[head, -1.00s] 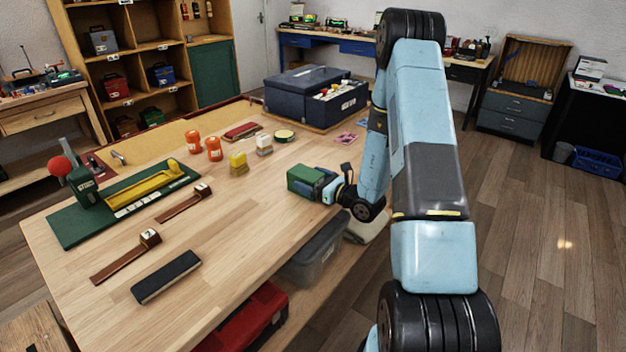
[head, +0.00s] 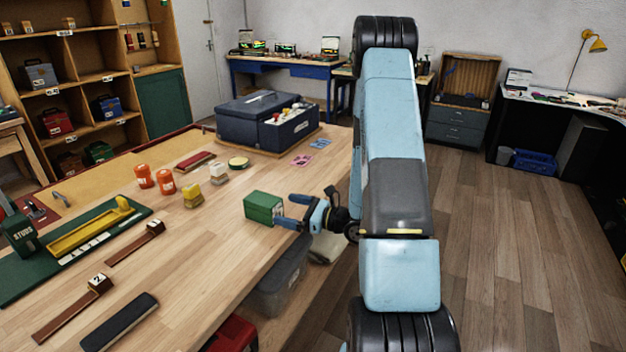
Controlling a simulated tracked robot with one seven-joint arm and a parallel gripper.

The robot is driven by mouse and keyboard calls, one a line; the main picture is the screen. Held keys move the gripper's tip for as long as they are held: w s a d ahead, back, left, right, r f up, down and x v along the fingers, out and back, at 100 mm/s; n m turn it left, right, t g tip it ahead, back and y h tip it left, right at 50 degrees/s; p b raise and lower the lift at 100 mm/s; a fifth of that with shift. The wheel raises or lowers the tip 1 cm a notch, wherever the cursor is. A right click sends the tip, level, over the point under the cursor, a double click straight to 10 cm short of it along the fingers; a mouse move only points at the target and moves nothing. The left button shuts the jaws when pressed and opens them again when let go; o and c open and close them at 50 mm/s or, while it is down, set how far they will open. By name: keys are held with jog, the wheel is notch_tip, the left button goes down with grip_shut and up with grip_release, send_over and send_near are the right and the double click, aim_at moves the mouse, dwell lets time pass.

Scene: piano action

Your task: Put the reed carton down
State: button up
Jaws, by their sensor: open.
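The reed carton, which I take to be the green box (head: 263,207), rests on the wooden workbench (head: 215,255) near its right edge. My gripper (head: 283,212) is just right of the box with its blue fingers spread. The fingers look clear of the box or only at its near side; I cannot tell whether one still touches it. Nothing shows between the fingertips.
Orange jars (head: 165,184), a yellow block (head: 193,196) and a pale block (head: 218,173) stand left of the box. A dark blue case (head: 255,120) stands at the back. Bare wood lies in front of the box.

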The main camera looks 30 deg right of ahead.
jog(key=s+a+r+n+g+h, duration=0.1)
jog(key=s+a+r+n+g, duration=1.2)
jog(key=r+n, duration=0.3)
jog(key=s+d+r+n+t+h, duration=0.5)
jog(key=s+d+r+n+h, duration=0.4)
jog(key=s+r+n+h, duration=0.1)
notch_tip(320, 180, up, 2)
jog(key=s+h, duration=0.1)
jog(key=s, duration=0.2)
jog(key=shift+d+r+t+h, duration=0.15)
jog(key=shift+d+t+h, duration=0.15)
jog(key=shift+t+h, duration=0.1)
